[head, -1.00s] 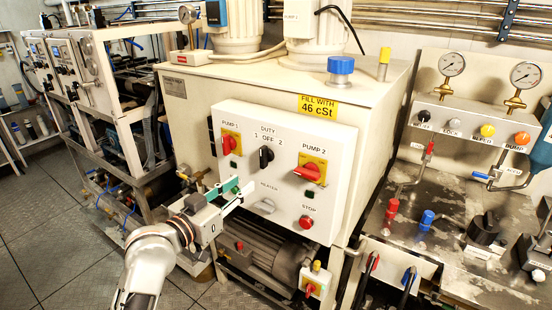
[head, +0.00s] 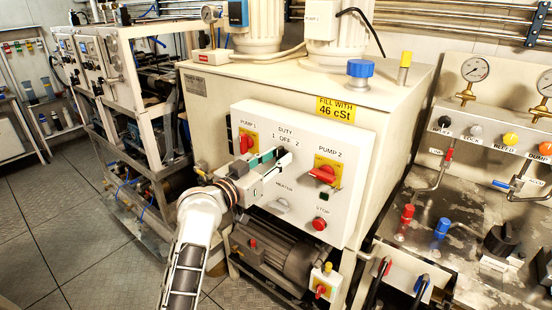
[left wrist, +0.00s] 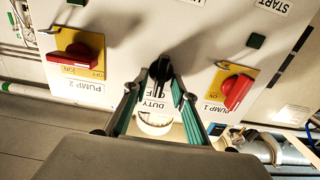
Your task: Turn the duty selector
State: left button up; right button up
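The duty selector (head: 284,150) is a black knob below the DUTY label with 1, OFF and 2 on a white panel (head: 335,215). My left gripper (head: 276,160) is in front of it and partly hides it in the head view. In the left wrist view, which shows the panel upside down, the black duty selector (left wrist: 160,68) stands at the fingertips. The left gripper (left wrist: 156,85) has its fingers apart, one on each side of the knob, with gaps visible. Contact is not evident. My right gripper is not in view.
The red pump 1 switch (head: 246,143) and red pump 2 switch (head: 323,174) flank the selector. The grey heater knob (head: 282,205) and red stop button (head: 320,224) sit below. A motor (head: 275,255) stands under the panel.

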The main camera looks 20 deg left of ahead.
pick_arm(q)
jog(key=shift+c, duration=0.2)
grip_shut()
jog(key=shift+w+a+f+n, duration=0.1)
jog(key=shift+a+n, duration=0.05)
jog(key=shift+n, duration=2.05)
jog(key=shift+a+n, duration=0.15)
jog(key=shift+n, duration=2.05)
jog(key=shift+o, duration=0.2)
grip_release()
